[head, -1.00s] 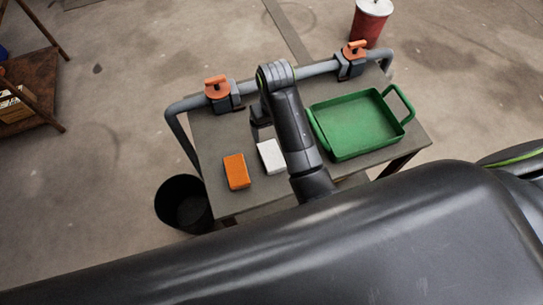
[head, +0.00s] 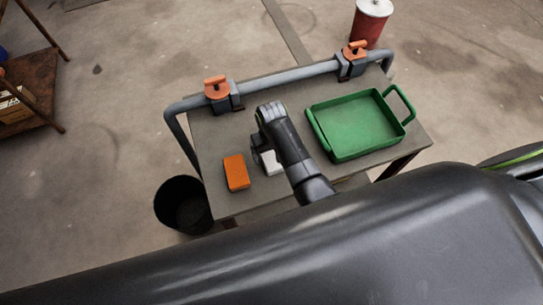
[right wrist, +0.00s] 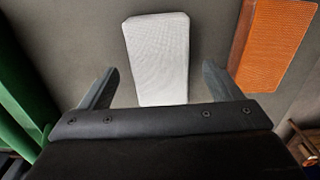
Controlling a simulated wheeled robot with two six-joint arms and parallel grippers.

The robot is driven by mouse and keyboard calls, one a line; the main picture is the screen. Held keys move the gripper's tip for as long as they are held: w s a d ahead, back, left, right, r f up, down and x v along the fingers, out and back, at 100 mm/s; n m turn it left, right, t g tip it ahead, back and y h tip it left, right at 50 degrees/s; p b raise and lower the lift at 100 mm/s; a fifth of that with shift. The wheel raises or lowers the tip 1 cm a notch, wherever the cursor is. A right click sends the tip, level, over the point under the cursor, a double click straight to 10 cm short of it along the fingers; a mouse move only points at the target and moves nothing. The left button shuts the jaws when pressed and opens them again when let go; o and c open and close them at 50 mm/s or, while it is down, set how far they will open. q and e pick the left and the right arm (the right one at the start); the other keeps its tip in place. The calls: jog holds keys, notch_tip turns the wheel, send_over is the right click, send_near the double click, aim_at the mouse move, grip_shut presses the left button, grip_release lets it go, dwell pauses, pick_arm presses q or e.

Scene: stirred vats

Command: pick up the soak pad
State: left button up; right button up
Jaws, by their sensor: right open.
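The soak pad looks to be the white, finely textured block (head: 273,163) on the grey table. In the head view my right gripper (head: 260,158) is over it and hides part of it. In the right wrist view the white pad (right wrist: 158,50) lies ahead, with its near end between the two open fingers (right wrist: 160,68). There is a gap on both sides, and nothing is held. I cannot tell the exact height of the fingers above the table. My left gripper is not in view.
An orange block (head: 236,172) lies just left of the white pad, and it shows at right in the wrist view (right wrist: 273,42). A green tray (head: 358,125) stands to the right. A grey pipe (head: 292,76) with orange-handled valves runs along the back. A black bin (head: 184,205) stands on the floor.

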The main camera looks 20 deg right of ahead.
aim_at(271, 155)
jog(key=shift+f, duration=1.25)
jog(key=shift+c, duration=0.3)
jog(key=c, duration=1)
jog(key=shift+r, duration=0.2)
notch_tip(271, 155, up, 18)
jog(key=p, duration=1.6)
jog(key=shift+f, duration=0.15)
